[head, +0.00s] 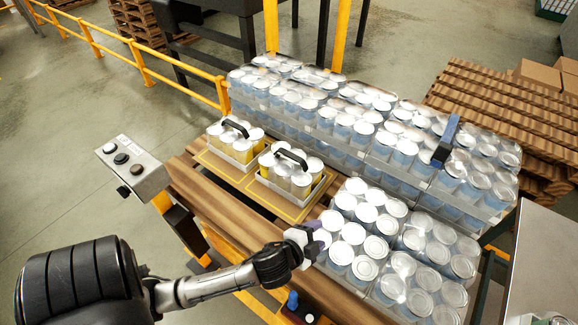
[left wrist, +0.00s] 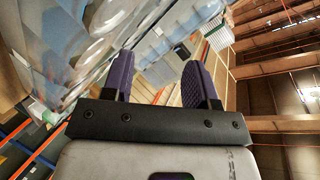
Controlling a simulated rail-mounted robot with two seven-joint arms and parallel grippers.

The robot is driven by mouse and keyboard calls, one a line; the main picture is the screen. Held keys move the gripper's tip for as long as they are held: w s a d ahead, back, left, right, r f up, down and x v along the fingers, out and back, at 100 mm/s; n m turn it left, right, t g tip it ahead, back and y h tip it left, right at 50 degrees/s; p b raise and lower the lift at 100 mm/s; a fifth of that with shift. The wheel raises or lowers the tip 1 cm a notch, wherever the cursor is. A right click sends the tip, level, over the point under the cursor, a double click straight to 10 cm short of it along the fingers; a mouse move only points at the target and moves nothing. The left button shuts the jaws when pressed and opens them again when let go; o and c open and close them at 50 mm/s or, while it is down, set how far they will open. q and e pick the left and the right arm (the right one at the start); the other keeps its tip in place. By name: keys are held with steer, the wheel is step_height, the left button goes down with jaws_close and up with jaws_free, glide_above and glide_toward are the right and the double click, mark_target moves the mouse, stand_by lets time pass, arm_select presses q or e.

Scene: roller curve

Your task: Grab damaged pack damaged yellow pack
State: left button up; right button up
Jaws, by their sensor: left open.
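Two packs of yellow cans with white lids and black carry handles stand side by side on a yellow-edged board (head: 214,168). One is the left yellow pack (head: 241,152), the other the right yellow pack (head: 268,173). I cannot tell from here which is damaged. My left gripper (head: 316,240) is open and empty, to the lower right of both packs and close beside the near blue can packs. In the left wrist view its two purple fingers (left wrist: 160,82) stand apart with nothing held between them. My right gripper is not in view.
Film-wrapped blue can packs (head: 325,115) fill the back; more blue can packs (head: 400,255) stand at the near right. A blue and black object (head: 446,141) is at the far packs. A button box (head: 130,164) stands left. Bare brown slats (head: 270,228) lie before the yellow packs.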

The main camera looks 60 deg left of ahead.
arm_select(q)
steer(key=w+d+r+m+t+h, duration=0.2)
steer(key=w+r+m+t+h, duration=0.6)
steer(key=m, duration=0.6)
steer(key=m+g+y, duration=0.5)
steer(key=m+g, duration=1.6)
steer(key=m, duration=0.6)
glide_above(290, 154)
steer(key=f, duration=0.4)
steer(key=shift+s+d+f, duration=0.15)
steer(key=shift+d+f, duration=0.05)
steer(key=shift+f, duration=0.15)
steer(key=shift+w+a+f, duration=0.1)
steer(key=shift+f, duration=1.55)
steer(key=shift+w+f, duration=0.1)
steer(key=shift+f, duration=1.55)
